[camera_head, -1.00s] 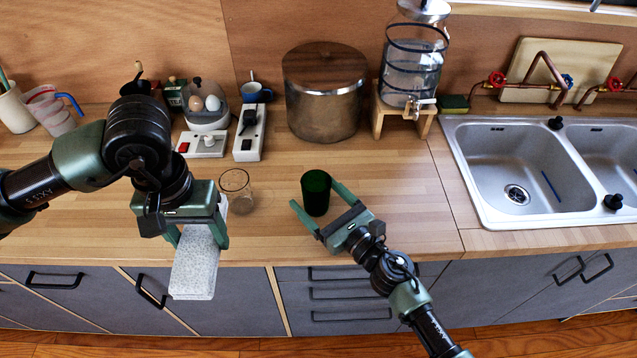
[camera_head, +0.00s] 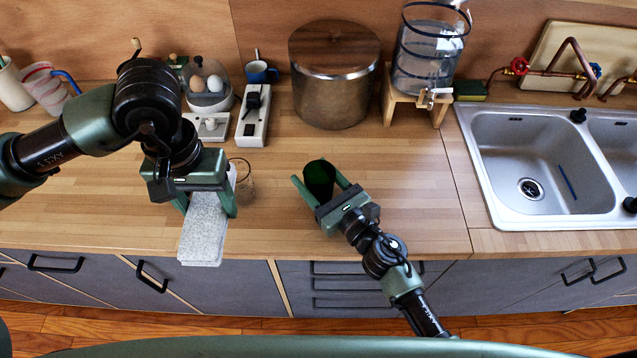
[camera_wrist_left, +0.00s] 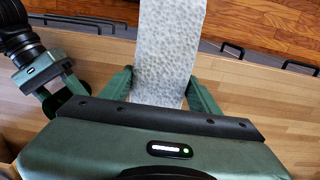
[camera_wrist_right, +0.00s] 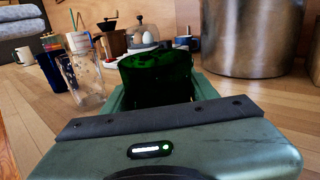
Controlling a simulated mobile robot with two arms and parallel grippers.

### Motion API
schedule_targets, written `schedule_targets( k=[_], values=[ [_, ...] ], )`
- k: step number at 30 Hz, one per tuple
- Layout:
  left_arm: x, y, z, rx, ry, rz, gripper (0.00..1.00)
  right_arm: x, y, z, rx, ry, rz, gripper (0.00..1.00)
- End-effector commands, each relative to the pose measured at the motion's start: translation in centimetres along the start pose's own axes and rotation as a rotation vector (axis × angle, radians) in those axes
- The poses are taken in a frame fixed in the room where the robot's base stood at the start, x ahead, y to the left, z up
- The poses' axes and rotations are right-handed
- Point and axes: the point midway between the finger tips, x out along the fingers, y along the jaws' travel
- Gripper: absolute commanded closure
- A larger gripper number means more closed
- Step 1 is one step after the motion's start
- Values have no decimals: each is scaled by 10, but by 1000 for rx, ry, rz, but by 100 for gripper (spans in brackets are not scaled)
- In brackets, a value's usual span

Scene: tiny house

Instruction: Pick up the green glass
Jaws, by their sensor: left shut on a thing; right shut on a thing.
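The green glass (camera_head: 319,179) stands upright on the wooden counter near its front edge. My right gripper (camera_head: 322,190) is shut on the green glass, with one finger along each side. In the right wrist view the dark green glass (camera_wrist_right: 157,78) sits between the fingers, its lower part hidden by the gripper body. My left gripper (camera_head: 207,200) is shut on a grey speckled cloth (camera_head: 204,230) that hangs over the counter's front edge. The cloth (camera_wrist_left: 168,45) also shows between the fingers in the left wrist view.
A clear glass (camera_head: 242,182) stands just right of my left gripper. A large metal pot (camera_head: 333,90) and a water dispenser (camera_head: 428,55) stand behind the green glass. The sink (camera_head: 535,150) is at right. The counter between pot and green glass is clear.

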Motion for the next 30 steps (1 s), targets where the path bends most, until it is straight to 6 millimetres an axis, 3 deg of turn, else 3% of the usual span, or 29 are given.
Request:
schedule_targets(
  k=[3,8,14,24,29,30],
  values=[
    [-1,0,0,0,0,0,71,-2,1,-3,-1,9,1,91],
    [-10,0,0,0,0,0,71,-1,0,11,-5,9,3,91],
    [-38,0,0,0,1,0,71,-1,-3,55,-8,5,4,91],
    [-108,0,0,0,0,0,71,0,-7,148,-5,2,4,91],
    [-128,0,0,0,0,0,71,0,-9,182,-5,3,3,91],
    [-117,0,0,0,-1,0,71,1,-8,180,-4,-3,3,91]
  ],
)
